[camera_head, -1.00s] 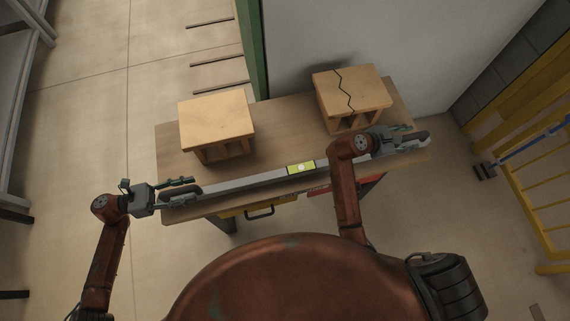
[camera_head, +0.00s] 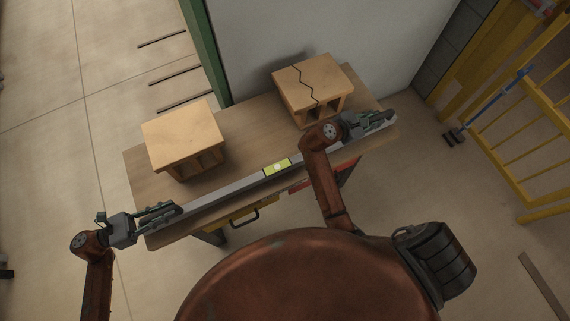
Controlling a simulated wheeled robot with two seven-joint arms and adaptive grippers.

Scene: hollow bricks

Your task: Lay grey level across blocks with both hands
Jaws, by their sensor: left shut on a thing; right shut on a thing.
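A long grey level (camera_head: 237,187) with a yellow-green vial window spans the front of the wooden table, in front of the blocks. My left gripper (camera_head: 168,210) is shut on its left end and my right gripper (camera_head: 378,119) is shut on its right end. Part of the level is hidden behind my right arm. The left hollow block (camera_head: 182,134) stands on the table, orange-tan with a plain top. The right hollow block (camera_head: 312,82) stands further back and has a dark zigzag crack across its top. The level appears apart from both blocks; its exact height is unclear.
The wooden table (camera_head: 238,126) has bare top between the blocks. A drawer with a dark handle (camera_head: 245,218) is at its front. A pale wall (camera_head: 310,30) and a green post (camera_head: 205,50) stand behind. Yellow railings (camera_head: 510,145) are at the right.

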